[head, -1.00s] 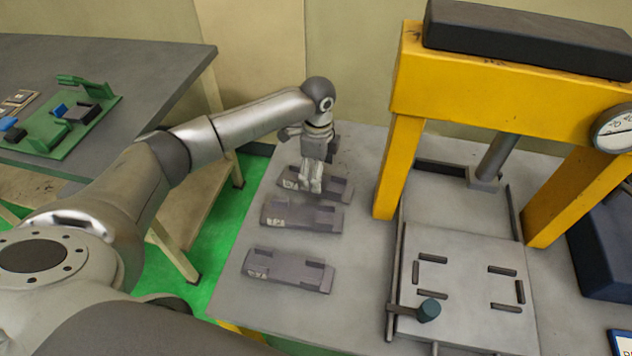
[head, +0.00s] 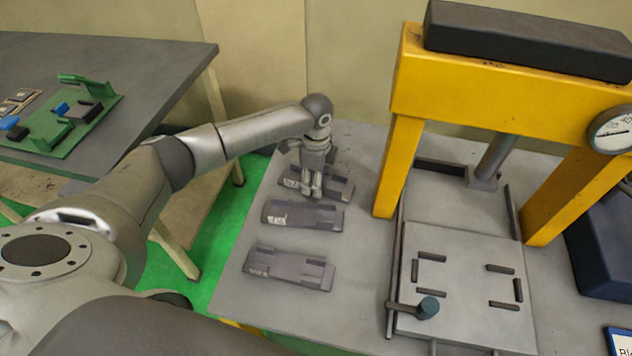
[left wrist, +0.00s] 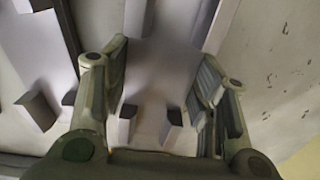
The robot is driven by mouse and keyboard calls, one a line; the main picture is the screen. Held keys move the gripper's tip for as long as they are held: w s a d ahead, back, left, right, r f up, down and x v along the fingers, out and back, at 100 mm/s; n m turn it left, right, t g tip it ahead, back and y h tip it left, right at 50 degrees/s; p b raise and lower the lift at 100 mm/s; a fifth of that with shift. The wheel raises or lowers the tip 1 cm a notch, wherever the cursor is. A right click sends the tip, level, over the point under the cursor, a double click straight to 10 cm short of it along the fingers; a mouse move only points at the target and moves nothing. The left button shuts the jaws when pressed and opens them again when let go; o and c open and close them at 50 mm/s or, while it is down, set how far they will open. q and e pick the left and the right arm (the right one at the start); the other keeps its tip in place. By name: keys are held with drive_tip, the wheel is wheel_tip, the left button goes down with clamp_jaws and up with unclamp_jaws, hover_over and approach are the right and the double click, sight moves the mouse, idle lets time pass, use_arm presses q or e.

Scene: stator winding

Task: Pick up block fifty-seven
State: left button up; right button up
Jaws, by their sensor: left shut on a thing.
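Three dark grey blocks with pale markings lie in a row on the grey table. The marks are too small for me to read, so I cannot tell which is fifty-seven. My left gripper (head: 312,190) is down at the far block (head: 341,189) and hides part of it. In the left wrist view my left gripper's fingers (left wrist: 160,95) are shut on the two sides of this block (left wrist: 160,60). The middle block (head: 300,216) and the near block (head: 288,269) lie free. My right gripper is not in view.
A yellow press (head: 400,150) with a gauge stands close to the right of the blocks. Its plate (head: 460,290) has several short bars and a dark-knobbed handle (head: 428,307). A second table at left holds a green fixture (head: 60,130). Bare tabletop lies around the near block.

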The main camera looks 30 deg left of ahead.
use_arm(q)
drive_tip(key=shift+w, duration=0.1)
drive_tip(key=shift+c, duration=0.9)
drive_tip(key=shift+r, duration=0.1)
